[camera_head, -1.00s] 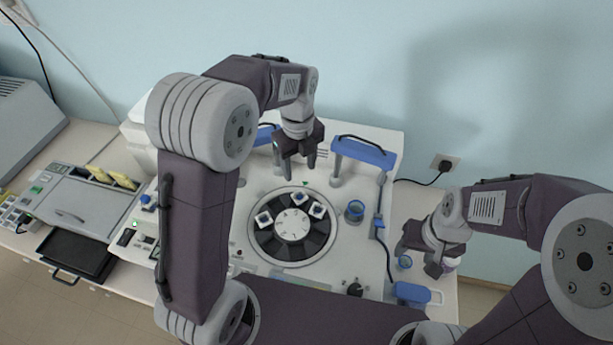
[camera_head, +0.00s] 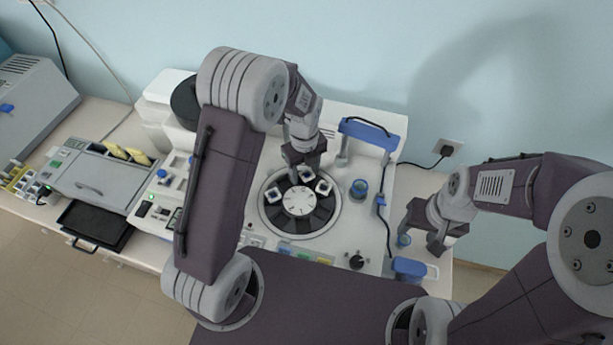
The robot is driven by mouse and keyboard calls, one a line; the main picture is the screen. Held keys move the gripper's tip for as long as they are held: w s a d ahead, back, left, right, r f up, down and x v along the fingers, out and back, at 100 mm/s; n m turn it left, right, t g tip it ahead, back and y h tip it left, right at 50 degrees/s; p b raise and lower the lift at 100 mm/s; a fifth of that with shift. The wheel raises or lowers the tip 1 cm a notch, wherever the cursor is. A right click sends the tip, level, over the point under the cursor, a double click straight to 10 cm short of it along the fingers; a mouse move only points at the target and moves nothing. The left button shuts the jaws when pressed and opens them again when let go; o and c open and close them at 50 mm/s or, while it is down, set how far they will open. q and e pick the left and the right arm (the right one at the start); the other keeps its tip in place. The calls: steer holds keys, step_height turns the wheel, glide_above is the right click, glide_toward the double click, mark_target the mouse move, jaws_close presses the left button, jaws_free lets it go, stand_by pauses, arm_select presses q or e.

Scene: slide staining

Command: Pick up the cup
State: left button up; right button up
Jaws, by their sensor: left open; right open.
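A small blue-green cup (camera_head: 404,240) stands low at the right part of the bench, partly hidden by my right gripper. My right gripper (camera_head: 420,238) is open, with one finger right beside this cup; I cannot tell whether they touch. A larger blue-rimmed cup (camera_head: 359,188) stands on the white machine (camera_head: 375,225), to the right of its round dark carousel (camera_head: 299,204). My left gripper (camera_head: 306,170) is open and points down over the back edge of the carousel, close to the white square pieces (camera_head: 324,187) there.
A blue handle (camera_head: 371,132) stands at the machine's back right, and a blue block (camera_head: 409,267) sits at its front right. A black tray (camera_head: 98,224) and a grey device (camera_head: 97,183) are at left. A wall socket (camera_head: 447,148) is behind.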

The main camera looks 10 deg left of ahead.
arm_select(q)
steer(key=shift+w+f, duration=0.1)
steer(key=shift+w, duration=0.15)
jaws_close()
steer(key=shift+s, duration=0.1)
steer(key=r+b, duration=0.1)
steer(key=r, duration=0.1)
steer(key=d+r+b, duration=0.1)
steer(key=r, duration=0.1)
steer(key=shift+r, duration=0.2)
steer(key=s+d+r+b, duration=0.2)
steer(key=d+r, duration=0.4)
steer(key=d, duration=0.4)
steer(key=shift+s+r, duration=0.4)
steer(key=shift+s, duration=0.5)
